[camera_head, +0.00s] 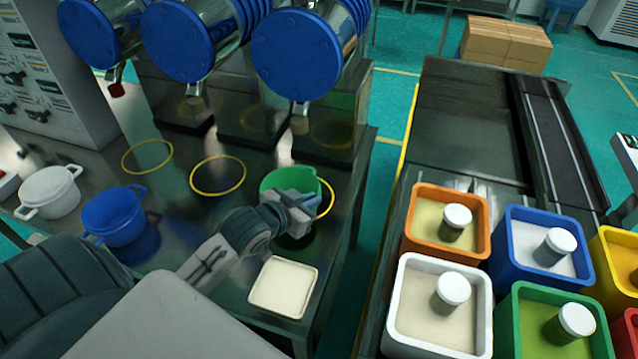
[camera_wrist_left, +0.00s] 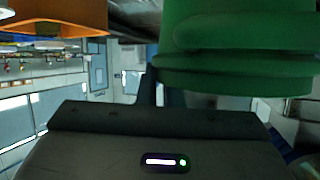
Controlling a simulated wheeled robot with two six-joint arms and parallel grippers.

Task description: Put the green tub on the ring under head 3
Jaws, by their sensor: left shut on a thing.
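The green tub (camera_head: 283,180) is gripped by my left gripper (camera_head: 296,207) at its near side. The tub seems to be held over the rightmost yellow ring (camera_head: 331,198), hiding most of it; only the ring's right part shows. A dark shadow lies on the table in front of it. I cannot tell whether the tub touches the table. The rightmost blue head (camera_head: 295,55), apparently head 3, is above and behind the tub. In the left wrist view the tub (camera_wrist_left: 235,45) fills the upper right, close to the gripper. My right gripper is not in view.
A white pot (camera_head: 50,193) and a blue pot (camera_head: 117,216) stand at the table's left. Two other yellow rings (camera_head: 148,141) (camera_head: 218,159) are empty. A cream tray (camera_head: 284,286) lies near the front edge. Coloured bins (camera_head: 419,250) with white-lidded jars stand on the right bench.

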